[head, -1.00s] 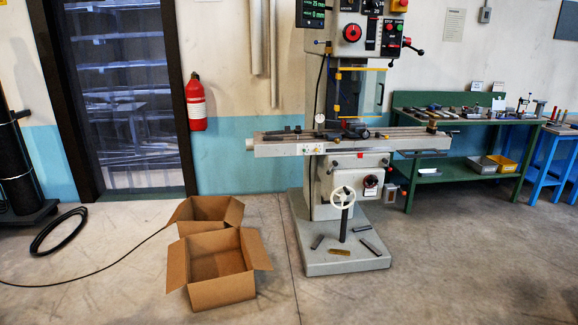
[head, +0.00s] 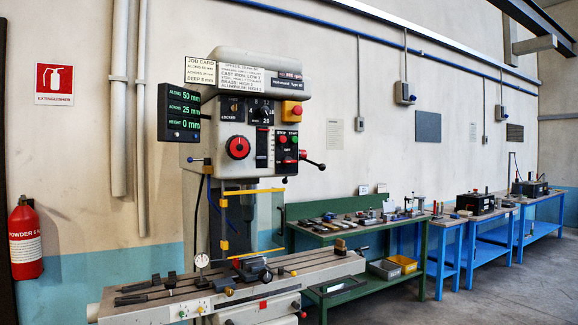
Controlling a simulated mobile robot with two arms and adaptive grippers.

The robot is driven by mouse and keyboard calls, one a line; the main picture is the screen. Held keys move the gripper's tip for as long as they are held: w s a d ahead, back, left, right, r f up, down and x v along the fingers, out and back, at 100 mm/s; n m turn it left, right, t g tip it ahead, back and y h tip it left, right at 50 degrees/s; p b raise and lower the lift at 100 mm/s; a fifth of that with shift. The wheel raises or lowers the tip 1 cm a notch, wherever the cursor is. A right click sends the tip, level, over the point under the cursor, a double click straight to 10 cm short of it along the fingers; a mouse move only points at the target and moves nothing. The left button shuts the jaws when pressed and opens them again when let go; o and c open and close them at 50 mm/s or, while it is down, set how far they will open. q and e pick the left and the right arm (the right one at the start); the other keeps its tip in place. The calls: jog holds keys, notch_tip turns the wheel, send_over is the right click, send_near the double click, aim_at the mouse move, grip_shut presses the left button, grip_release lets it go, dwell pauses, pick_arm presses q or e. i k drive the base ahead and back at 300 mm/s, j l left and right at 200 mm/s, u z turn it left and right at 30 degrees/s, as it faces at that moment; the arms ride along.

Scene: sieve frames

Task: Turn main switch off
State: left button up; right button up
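A milling machine stands at the centre left, with a grey head (head: 250,75) and a control panel. On the panel is a large red round knob (head: 238,147) with a dark centre. Above it are a small selector (head: 233,107) by a "LOCKED" label and a black dial (head: 261,111). A red button on a yellow box (head: 291,109) is at the panel's upper right. Red stop (head: 282,139) and green start (head: 294,140) buttons sit below it. No readable label shows which control is the main switch. Neither of my grippers is in view.
A lit readout (head: 179,113) hangs left of the panel. The machine's long table (head: 210,287) juts across the front. A green bench (head: 335,233) and blue benches (head: 475,240) line the wall to the right. A fire extinguisher (head: 25,240) hangs left. Grey boxes (head: 404,93) are on the wall.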

aim_at(288, 161)
jog(key=i+j, duration=0.25)
jog(key=i, duration=0.15)
jog(key=i+j+u, duration=0.1)
jog(key=i, duration=0.3)
jog(key=j, duration=0.1)
